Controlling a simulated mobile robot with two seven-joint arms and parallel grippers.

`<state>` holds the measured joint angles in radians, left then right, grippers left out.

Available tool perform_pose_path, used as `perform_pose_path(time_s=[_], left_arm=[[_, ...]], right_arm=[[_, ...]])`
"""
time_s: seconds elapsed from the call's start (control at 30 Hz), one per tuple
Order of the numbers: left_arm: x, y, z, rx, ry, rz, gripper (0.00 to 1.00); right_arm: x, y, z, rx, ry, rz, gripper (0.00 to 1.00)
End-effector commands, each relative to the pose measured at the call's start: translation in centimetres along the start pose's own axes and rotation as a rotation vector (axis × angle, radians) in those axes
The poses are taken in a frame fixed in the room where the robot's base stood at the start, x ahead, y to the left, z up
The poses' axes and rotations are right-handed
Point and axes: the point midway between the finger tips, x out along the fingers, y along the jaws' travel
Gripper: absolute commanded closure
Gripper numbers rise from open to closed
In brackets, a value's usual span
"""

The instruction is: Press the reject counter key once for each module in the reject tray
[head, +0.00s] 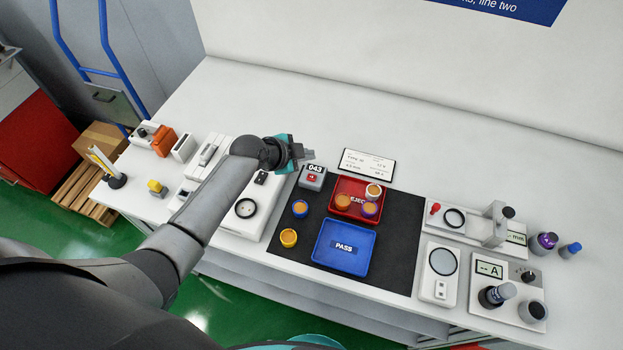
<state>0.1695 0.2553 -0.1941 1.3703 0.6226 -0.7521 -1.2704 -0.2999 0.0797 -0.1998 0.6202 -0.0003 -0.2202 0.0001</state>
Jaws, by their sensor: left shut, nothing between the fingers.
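The reject counter (320,185) is a small grey box at the back left of the dark mat; its display reads 043 and a red key (312,177) is on its front. My right gripper is out of view.
The blue pass tray (343,262) is empty. A label card (367,163) lies behind the reject tray. Instruments stand on both sides of the mat.

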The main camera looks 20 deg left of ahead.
Motion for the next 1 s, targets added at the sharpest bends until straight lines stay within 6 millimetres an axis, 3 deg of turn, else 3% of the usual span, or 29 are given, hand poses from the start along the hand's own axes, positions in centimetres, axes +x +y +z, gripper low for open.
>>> perform_pose_path(time_s=[0.03, 0.43, 1.0], left_arm=[[0.8, 0.6, 0.6, -0.002, 0.000, 0.001, 1.00], [4.0, 2.9, 2.9, 0.001, 0.000, 0.000, 1.00], [4.4, 3.2, 3.2, 0.000, 0.000, 0.000, 1.00]], right_arm=[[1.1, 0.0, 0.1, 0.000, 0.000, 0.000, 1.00], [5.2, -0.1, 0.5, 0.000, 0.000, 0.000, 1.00], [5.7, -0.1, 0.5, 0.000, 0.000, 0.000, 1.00]])
